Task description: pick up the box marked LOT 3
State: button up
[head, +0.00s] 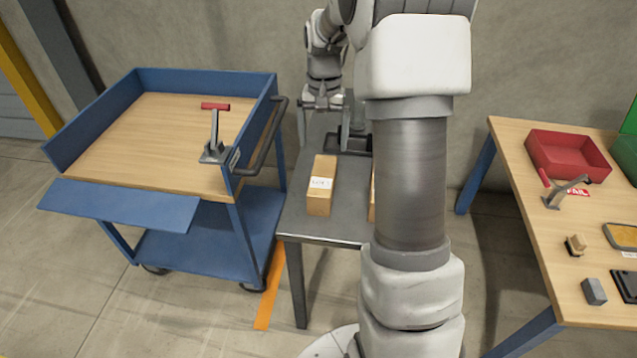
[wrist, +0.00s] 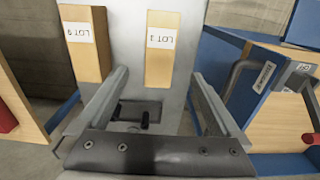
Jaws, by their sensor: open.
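A tan cardboard box (head: 320,195) with a white label lies on the grey table (head: 300,226). In the wrist view this box (wrist: 158,70) appears ahead of my gripper, between the fingertip lines; its label reads LOT with a small digit I cannot read surely. A second box (head: 372,203) is mostly hidden behind my arm in the head view. In the wrist view the second box (wrist: 84,58) is at left, its LOT digit also unclear. My gripper (wrist: 159,76) is open and empty, at the table's back end in the head view (head: 323,122).
A black fixture (head: 355,143) sits at the table's back. A blue cart (head: 120,205) with a red-handled clamp (head: 214,135) stands left. A wooden bench (head: 515,160) stands right with a red bin (head: 568,153). Floor shows between the tables.

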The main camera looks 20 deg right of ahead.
aim_at(323, 175)
notch_tip(323, 175, down, 9)
jog(key=shift+f+b, duration=0.1)
jog(key=shift+b, duration=1)
jog(key=shift+w+f+b, duration=0.1)
jog(key=shift+f+b, duration=0.95)
jog(key=shift+f, duration=2)
jog(key=shift+r, duration=0.1)
grip_shut()
